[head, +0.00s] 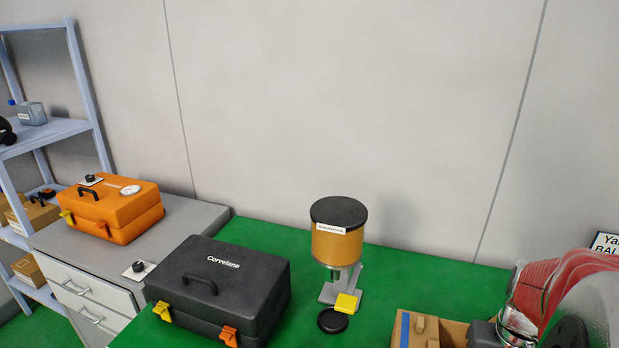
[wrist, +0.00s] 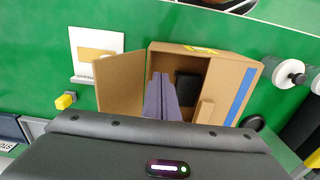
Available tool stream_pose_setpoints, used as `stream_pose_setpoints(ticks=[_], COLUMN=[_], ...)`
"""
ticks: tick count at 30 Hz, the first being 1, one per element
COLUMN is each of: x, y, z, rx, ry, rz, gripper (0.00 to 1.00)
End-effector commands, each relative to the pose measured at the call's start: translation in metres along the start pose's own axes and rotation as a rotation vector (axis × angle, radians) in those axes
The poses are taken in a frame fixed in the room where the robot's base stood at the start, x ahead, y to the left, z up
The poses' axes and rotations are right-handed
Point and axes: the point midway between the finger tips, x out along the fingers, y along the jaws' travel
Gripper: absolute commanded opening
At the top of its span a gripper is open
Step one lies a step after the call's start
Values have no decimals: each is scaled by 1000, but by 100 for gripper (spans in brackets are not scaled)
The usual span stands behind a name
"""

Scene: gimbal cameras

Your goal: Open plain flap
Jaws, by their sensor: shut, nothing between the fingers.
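A brown box (wrist: 178,48) stands on the green surface in the wrist view. Its plain flap (wrist: 122,82) is swung out to the left, leaving the left part of the front open. The other flap (wrist: 228,90), with a blue stripe and a brown handle, covers the right part. A dark object (wrist: 188,88) shows inside. My gripper (wrist: 160,78) is shut and empty, its fingers over the opening just right of the plain flap; I cannot tell whether they touch it.
A white panel (wrist: 96,42) and a yellow-topped item (wrist: 66,100) stand left of the box; a white reel (wrist: 290,72) is at right.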

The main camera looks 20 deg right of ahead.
Motion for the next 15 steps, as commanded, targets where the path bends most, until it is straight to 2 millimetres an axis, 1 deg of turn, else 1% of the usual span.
stream_pose_setpoints(ticks=[9,15], x=[0,0], y=[-11,-13], z=[0,0], rx=[-1,1], ry=[0,0], rz=[0,0], gripper=[0,0])
